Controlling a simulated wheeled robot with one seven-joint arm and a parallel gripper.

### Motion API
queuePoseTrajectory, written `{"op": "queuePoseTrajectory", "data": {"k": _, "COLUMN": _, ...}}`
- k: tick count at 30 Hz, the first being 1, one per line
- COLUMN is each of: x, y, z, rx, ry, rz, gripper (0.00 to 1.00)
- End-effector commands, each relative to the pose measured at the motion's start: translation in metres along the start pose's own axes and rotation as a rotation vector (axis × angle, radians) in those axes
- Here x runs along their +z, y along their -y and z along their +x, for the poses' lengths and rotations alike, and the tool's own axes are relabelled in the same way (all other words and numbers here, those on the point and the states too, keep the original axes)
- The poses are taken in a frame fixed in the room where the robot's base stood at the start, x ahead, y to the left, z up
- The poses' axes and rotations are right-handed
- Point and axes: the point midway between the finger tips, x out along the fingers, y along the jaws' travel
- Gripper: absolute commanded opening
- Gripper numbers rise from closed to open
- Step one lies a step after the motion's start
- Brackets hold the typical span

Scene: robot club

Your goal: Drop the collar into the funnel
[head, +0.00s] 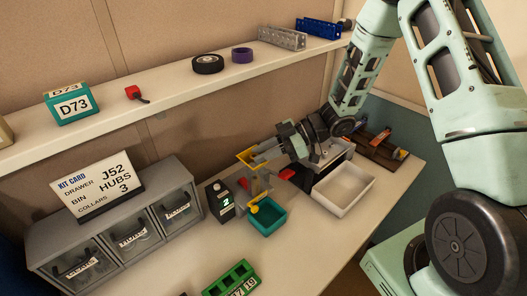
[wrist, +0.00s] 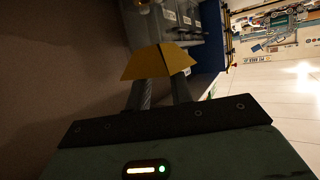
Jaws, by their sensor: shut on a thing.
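The yellow funnel (head: 244,156) stands on a clear stand above the workbench, its yellow spout above a teal bin (head: 267,219). My gripper (head: 256,153) is at the funnel's mouth, reaching in from the right with its fingers tilted. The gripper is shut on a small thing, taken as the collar. The collar itself is hidden, and I cannot tell whether it is inside the rim.
A black counter (head: 221,202) reading 2 stands left of the funnel. A grey drawer unit (head: 115,228) with a kit card (head: 97,184) is at the left. A white tray (head: 343,188) is at the right. A green holder (head: 231,279) lies in front. A shelf (head: 170,91) runs behind.

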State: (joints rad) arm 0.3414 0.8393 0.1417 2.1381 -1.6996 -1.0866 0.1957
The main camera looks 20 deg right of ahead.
Motion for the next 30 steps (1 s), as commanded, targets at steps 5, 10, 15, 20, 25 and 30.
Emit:
{"op": "queuePoseTrajectory", "data": {"k": 5, "x": 0.000, "y": 0.000, "z": -0.001, "rx": 0.000, "ry": 0.000, "rz": 0.000, "gripper": 0.00}}
{"op": "queuePoseTrajectory", "data": {"k": 10, "x": 0.000, "y": 0.000, "z": -0.001, "rx": 0.000, "ry": 0.000, "rz": 0.000, "gripper": 0.00}}
{"op": "queuePoseTrajectory", "data": {"k": 15, "x": 0.001, "y": 0.000, "z": -0.001, "rx": -0.001, "ry": 0.000, "rz": 0.000, "gripper": 0.47}}
{"op": "queuePoseTrajectory", "data": {"k": 20, "x": 0.001, "y": 0.001, "z": -0.001, "rx": -0.003, "ry": 0.001, "rz": 0.002, "gripper": 0.47}}
{"op": "queuePoseTrajectory", "data": {"k": 25, "x": 0.003, "y": 0.001, "z": -0.010, "rx": -0.001, "ry": 0.002, "rz": 0.001, "gripper": 0.47}}
{"op": "queuePoseTrajectory", "data": {"k": 30, "x": 0.006, "y": 0.000, "z": -0.041, "rx": 0.005, "ry": 0.005, "rz": 0.000, "gripper": 0.47}}
